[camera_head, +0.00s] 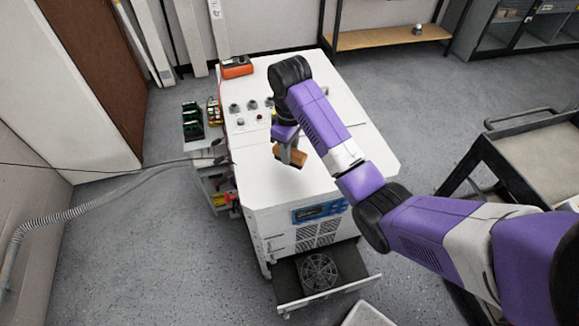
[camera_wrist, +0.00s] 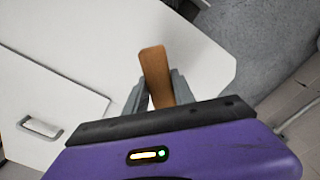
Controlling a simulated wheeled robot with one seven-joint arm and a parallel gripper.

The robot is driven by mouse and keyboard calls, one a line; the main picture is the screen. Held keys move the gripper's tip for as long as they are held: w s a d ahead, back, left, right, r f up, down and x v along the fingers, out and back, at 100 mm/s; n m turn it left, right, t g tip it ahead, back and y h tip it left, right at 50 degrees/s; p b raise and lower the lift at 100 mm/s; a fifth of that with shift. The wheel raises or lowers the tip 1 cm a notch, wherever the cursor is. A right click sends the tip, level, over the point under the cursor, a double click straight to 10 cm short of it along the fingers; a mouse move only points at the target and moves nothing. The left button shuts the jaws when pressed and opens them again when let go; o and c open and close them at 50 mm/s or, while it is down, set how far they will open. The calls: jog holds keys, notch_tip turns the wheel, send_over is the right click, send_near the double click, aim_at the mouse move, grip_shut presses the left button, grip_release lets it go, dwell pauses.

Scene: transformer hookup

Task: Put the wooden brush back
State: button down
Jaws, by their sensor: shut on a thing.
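The wooden brush (camera_wrist: 155,72) is a brown, flat wooden piece between the two grey fingers of my gripper (camera_wrist: 160,88) in the wrist view. The gripper is shut on it. One end sticks out past the fingertips, and the rest is hidden by the gripper body. In the head view the brush (camera_head: 290,157) shows as a small brown block at my gripper (camera_head: 290,146), over the white top of the cabinet (camera_head: 345,140). I cannot tell how high above the top it is.
An orange device (camera_head: 237,67) sits at the cabinet's back left corner, with several knobs in front of it. An open drawer with a fan (camera_head: 319,271) juts from the cabinet's front. A side rack (camera_head: 213,183) stands left. A dark cart (camera_head: 530,160) stands right.

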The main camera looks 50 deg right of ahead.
jog(key=shift+f+b, duration=0.35)
jog(key=shift+f, duration=2.45)
jog(key=shift+f, duration=0.15)
jog(key=c, duration=1.1)
grip_release()
jog(key=shift+o, duration=0.2)
